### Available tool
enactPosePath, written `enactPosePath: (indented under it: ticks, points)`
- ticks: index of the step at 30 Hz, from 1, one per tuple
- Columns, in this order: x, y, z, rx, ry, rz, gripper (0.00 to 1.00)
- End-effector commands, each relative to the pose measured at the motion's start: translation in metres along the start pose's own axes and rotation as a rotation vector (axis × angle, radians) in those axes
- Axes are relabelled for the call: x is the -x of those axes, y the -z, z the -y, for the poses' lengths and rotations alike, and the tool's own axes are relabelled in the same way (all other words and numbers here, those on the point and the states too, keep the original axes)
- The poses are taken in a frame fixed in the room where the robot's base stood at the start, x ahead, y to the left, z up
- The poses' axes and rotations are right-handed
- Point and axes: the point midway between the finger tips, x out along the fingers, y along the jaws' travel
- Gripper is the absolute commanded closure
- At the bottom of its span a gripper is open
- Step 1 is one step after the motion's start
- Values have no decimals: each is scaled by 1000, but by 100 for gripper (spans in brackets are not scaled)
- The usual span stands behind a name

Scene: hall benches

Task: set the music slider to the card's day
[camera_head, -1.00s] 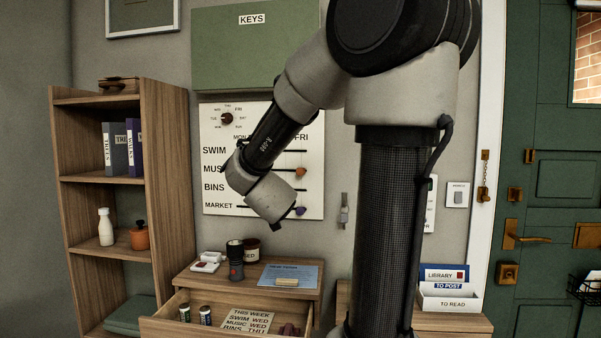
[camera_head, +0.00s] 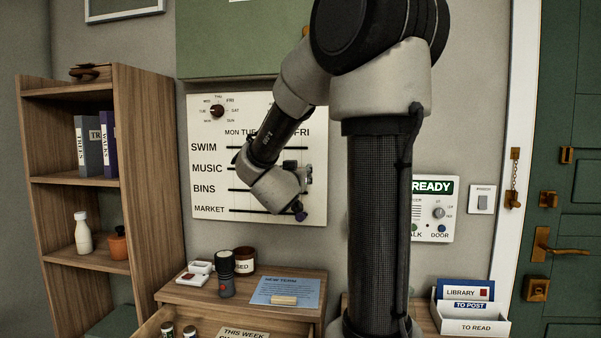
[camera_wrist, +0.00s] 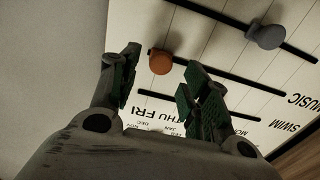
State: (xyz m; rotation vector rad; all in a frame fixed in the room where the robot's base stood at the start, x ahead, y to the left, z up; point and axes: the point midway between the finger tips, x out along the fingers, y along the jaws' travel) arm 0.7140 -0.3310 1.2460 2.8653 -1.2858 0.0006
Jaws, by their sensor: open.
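The white planner board (camera_head: 315,207) on the wall has rows SWIM, MUSIC, BINS and MARKET under day columns. In the wrist view, upside down, the orange music knob (camera_wrist: 160,62) sits at the FRI end of its line. My gripper (camera_wrist: 163,78) is open and empty, its fingers on either side just short of the knob, not visibly touching it. In the head view my gripper (camera_head: 303,180) hides the knob. The card (camera_head: 243,333) in the open drawer is cut off by the frame; only THIS WEEK reads clearly. Its earlier view reads MUSIC WED.
A grey knob (camera_wrist: 266,36) sits on the BINS line, close to my right finger. A purple knob (camera_head: 299,213) sits on the MARKET line below my gripper. A round dial (camera_head: 217,111) is at the board's upper left. The desk (camera_head: 238,303) below holds small items.

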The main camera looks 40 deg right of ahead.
Motion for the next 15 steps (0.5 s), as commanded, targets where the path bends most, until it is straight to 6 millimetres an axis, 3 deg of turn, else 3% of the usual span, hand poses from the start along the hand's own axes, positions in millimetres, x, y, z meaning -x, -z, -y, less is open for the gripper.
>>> enactPosePath:
  ticks: [6, 15]
  points:
    - [-34, 0, 0, 0, -1, 1, 53]
    - [-46, 0, 0, -1, 1, 0, 53]
